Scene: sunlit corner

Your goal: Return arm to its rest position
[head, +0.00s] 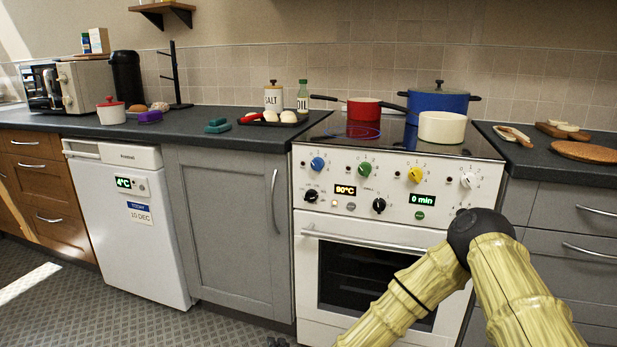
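My arm (410,295) shows at the lower right, with yellow bamboo-patterned links and a black joint (478,235). It bends at that joint, in front of the right side of the white oven (315,225). One link runs down and left out of the bottom of the picture, and the other runs down to the right.
The dark counter (190,130) holds a microwave (85,87), a black tray (280,120) and other items. A red pan (363,108), blue pot (437,103) and cream pot (442,127) stand on the hob. The patterned floor (60,310) at left is clear.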

